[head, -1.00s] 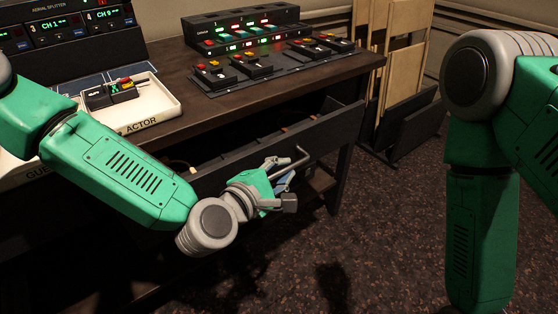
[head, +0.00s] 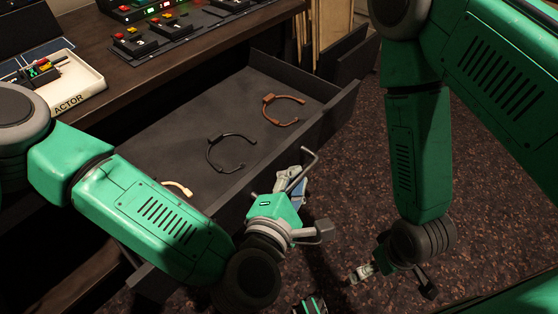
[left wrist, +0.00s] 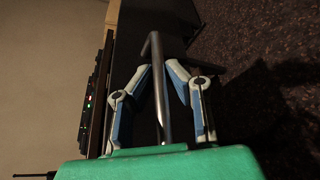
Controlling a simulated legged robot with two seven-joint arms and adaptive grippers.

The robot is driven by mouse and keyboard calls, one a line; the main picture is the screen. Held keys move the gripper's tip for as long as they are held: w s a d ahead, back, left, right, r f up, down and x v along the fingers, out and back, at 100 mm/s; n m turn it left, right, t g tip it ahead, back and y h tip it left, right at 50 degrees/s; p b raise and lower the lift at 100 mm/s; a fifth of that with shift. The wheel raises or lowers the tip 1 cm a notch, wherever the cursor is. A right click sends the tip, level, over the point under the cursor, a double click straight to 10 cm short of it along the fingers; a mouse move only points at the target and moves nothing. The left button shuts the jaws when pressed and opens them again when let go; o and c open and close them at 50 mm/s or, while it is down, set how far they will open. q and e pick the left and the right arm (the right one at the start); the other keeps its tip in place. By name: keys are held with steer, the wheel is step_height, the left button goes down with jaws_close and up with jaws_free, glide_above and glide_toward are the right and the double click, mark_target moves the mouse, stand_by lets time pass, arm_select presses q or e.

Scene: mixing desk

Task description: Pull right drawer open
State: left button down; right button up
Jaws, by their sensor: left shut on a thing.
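The right drawer (head: 176,132) is pulled well out from under the desk, and its dark inside shows in the head view. Its grey bar handle (head: 305,164) stands out from the drawer front. My left gripper (head: 293,183) is shut on this handle. In the left wrist view the two fingers (left wrist: 159,76) close around the bar of the handle (left wrist: 156,50). My right gripper (head: 362,272) hangs low at the right, away from the drawer. It is too small to tell whether its fingers are apart.
In the drawer lie a brown headset (head: 282,110), a black headset (head: 230,152) and a pale one (head: 178,188) partly behind my left arm. A white tray marked ACTOR (head: 80,88) and button boxes (head: 135,42) sit on the desk. Dark carpet (head: 345,205) lies clear in front.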

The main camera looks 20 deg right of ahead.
arm_select(q)
steer(key=shift+s+d+f, duration=0.15)
steer(key=shift+s+d, duration=0.05)
steer(key=shift+s, duration=0.2)
steer(key=c, duration=1.6)
jaws_free()
steer(key=v, duration=0.7)
steer(key=shift+a, duration=0.1)
steer(key=shift+s, duration=0.1)
